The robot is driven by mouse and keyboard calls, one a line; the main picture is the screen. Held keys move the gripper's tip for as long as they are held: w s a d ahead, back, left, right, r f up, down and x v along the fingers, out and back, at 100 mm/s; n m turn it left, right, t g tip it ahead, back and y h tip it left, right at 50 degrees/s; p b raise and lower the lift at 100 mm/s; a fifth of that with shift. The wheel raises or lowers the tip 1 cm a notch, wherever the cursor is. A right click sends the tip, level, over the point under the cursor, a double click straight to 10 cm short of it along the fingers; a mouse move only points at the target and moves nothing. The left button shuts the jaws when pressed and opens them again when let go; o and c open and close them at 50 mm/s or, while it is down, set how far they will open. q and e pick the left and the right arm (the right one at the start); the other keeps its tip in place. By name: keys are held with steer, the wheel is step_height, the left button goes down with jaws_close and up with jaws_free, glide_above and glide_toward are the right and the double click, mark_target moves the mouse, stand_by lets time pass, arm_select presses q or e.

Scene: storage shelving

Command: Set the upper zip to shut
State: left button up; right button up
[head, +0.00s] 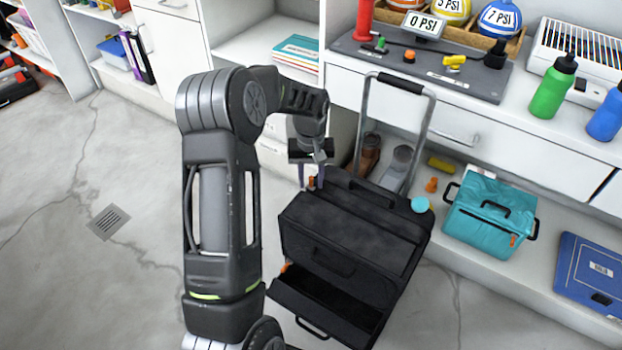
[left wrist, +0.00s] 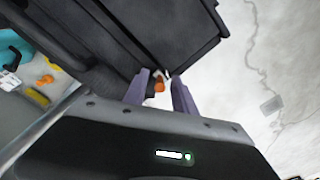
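A black wheeled case (head: 335,225) stands on the floor with its tall handle raised. An orange zip pull (head: 311,182) is at the case's upper left corner. It also shows in the left wrist view (left wrist: 159,86). My left gripper (head: 312,178) reaches down over that corner. Its two fingers (left wrist: 162,92) are apart, with the orange pull between them; contact is not clear. A second orange pull (head: 285,267) sits lower on the left side, by an open lower compartment with a dark inside. How far the upper zip is closed cannot be told. My right gripper is not in view.
A teal cooler bag (head: 490,212) and a blue flat case (head: 590,275) are on the low shelf at right. A counter (head: 450,120) with a drawer is behind the case. Open floor (head: 90,260) lies to the left, with a drain grate (head: 108,222).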

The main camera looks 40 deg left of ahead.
arm_select(q)
jaws_close()
stand_by(1.2)
